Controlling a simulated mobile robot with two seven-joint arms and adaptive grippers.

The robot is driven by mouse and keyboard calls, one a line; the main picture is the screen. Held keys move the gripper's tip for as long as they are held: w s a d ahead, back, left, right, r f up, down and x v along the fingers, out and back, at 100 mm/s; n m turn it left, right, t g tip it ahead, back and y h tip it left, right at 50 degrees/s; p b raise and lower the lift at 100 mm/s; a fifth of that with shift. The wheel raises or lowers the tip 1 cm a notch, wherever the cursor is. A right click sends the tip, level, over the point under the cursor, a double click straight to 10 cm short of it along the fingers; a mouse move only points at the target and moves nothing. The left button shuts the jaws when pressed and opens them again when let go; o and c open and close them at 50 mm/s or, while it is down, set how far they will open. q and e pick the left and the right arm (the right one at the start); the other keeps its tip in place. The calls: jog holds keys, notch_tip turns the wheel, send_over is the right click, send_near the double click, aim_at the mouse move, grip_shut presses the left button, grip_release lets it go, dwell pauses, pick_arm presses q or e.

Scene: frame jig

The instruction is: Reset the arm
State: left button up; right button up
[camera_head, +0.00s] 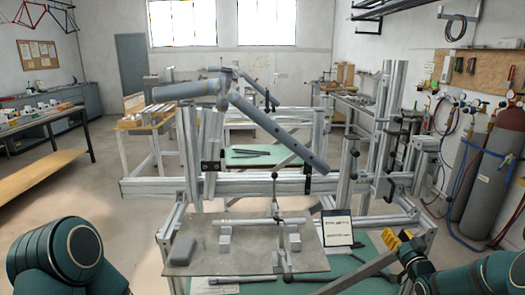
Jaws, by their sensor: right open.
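The grey metal frame jig (250,187) stands ahead of me, with joined grey tubes (275,127) on its upper part. My right gripper (392,249) is at the lower right, beside the jig's right front post. It is open, small and partly dark. A yellow ribbed piece (388,248) shows at its tip; I cannot tell if it belongs to the gripper. A grey diagonal bar (355,274) runs down and left from just beside it; contact is unclear. My left arm shows as a teal link at the lower left; its gripper is out of view.
A grey plate (205,262) with small blocks lies in front of the jig, with a framed sign (337,228) at its right. Gas cylinders (487,170) and hoses stand at the right wall. A workbench (45,120) runs along the left. Floor between left bench and jig is open.

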jog(key=s+a+f+g+y, duration=0.1)
jog(key=s+a+f+g, duration=0.4)
jog(key=a+f, duration=0.45)
jog(key=s+a+f+g+y, duration=0.1)
jog(key=s+a+f+g, duration=0.2)
jog(key=s+a+f, duration=0.6)
jog(key=s+a+f+g, duration=0.2)
jog(key=s+a+g, duration=0.2)
jog(key=s+a, duration=0.3)
jog(key=s+a+f+g+y, duration=0.1)
jog(key=s+a+g, duration=0.4)
jog(key=s, duration=0.9)
jog(key=shift+s+a+f+n, duration=0.3)
jog(key=shift+s+a+f, duration=0.1)
jog(key=shift+a+f, duration=0.6)
